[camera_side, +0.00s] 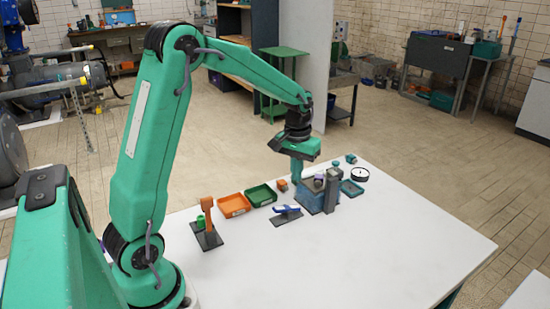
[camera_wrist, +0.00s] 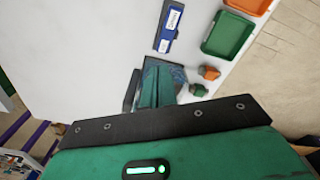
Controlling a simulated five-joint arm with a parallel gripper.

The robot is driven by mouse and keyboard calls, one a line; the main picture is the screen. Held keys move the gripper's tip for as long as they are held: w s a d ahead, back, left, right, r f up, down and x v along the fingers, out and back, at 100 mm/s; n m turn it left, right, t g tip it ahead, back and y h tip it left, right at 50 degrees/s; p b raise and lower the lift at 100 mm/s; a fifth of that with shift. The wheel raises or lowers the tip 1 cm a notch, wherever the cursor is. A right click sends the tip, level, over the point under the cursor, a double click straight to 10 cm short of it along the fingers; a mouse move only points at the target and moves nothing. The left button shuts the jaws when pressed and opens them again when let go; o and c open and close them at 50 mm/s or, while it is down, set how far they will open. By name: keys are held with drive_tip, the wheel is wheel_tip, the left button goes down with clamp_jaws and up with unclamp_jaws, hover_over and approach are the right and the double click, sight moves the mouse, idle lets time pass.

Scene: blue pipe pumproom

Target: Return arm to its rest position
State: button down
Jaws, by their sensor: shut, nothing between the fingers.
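My gripper (camera_side: 296,176) points down over the far part of the white table (camera_side: 300,267), with my arm stretched out to it. It stands just left of a blue-grey box (camera_side: 310,203) in the side view. In the wrist view the green fingers (camera_wrist: 157,84) are together and empty, in front of the blue-grey box (camera_wrist: 178,74). The fingers hide part of the box, and I cannot tell whether they touch it.
An orange tray (camera_side: 233,206), a green tray (camera_side: 261,195) and a blue tool on a dark base (camera_side: 287,213) lie left of the box. An orange upright piece (camera_side: 207,214) stands nearer. The table's near part is clear.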

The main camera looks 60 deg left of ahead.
drive_tip(key=s+d+r+m+t, duration=0.2)
drive_tip(key=s+d+r, duration=0.5)
drive_tip(key=s+r, duration=0.15)
drive_tip(key=s+d+r+m+t, duration=0.1)
drive_tip(key=s+d, duration=0.1)
drive_tip(key=s, duration=0.4)
drive_tip(key=s+d+r+m+t, duration=0.1)
drive_tip(key=s+d+m+t, duration=0.1)
drive_tip(key=s, duration=0.4)
drive_tip(key=shift+d+r+m, duration=0.3)
drive_tip(key=shift+d+r, duration=0.05)
drive_tip(key=shift+r, duration=0.05)
